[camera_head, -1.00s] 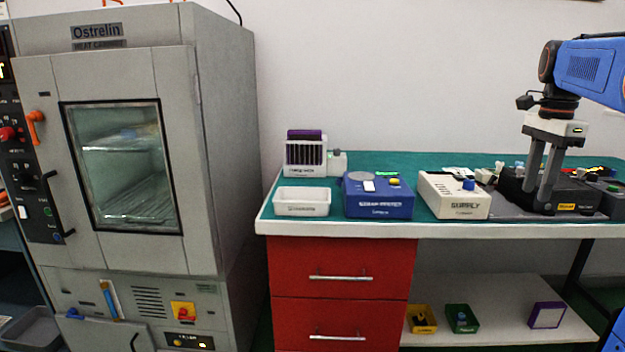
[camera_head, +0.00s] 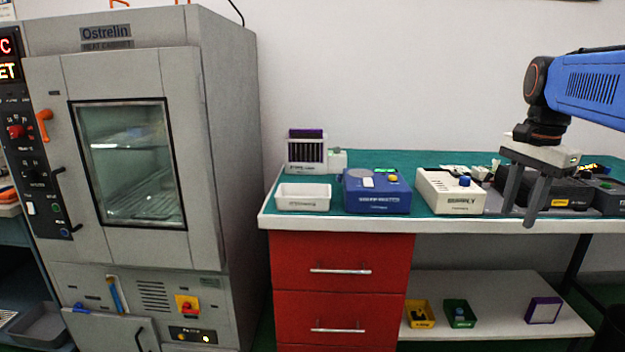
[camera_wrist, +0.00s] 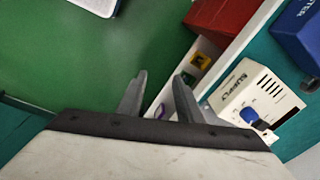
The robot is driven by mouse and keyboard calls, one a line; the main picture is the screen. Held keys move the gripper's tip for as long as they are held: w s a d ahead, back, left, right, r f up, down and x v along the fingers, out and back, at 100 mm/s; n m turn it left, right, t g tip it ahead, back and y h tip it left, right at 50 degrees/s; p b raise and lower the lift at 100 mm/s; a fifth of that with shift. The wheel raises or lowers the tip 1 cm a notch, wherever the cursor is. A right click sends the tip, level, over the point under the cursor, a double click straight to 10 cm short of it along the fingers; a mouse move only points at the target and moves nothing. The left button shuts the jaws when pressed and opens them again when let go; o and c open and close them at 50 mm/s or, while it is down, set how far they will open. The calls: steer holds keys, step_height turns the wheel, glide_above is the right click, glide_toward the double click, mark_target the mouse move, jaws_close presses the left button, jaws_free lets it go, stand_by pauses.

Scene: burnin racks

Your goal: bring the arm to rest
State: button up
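My gripper (camera_head: 519,205) hangs from the blue arm at the right of the head view, pointing down in front of the bench's edge. Its two grey fingers are apart, with nothing between them. In the wrist view my gripper (camera_wrist: 158,82) also shows its fingers spread and empty. Beyond the fingertips there are the green floor and the bench's white edge.
A white supply box (camera_head: 451,192), a blue box (camera_head: 377,192) and a white tray (camera_head: 302,197) stand on the bench. Dark equipment (camera_head: 570,192) is behind my gripper. A grey heat cabinet (camera_head: 225,180) with its door closed stands left. Small bins sit on the lower shelf (camera_head: 480,332).

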steer(key=s+a+f+n+t, duration=0.1)
steer(key=s+a+f+n, duration=0.6)
steer(key=s+f, duration=0.2)
steer(key=s+a+f+n+t, duration=0.2)
steer(key=s+a+f+n, duration=0.5)
steer(key=f, duration=0.5)
steer(key=s, duration=0.2)
steer(key=shift+s+t, duration=0.3)
steer(key=shift+s, duration=0.1)
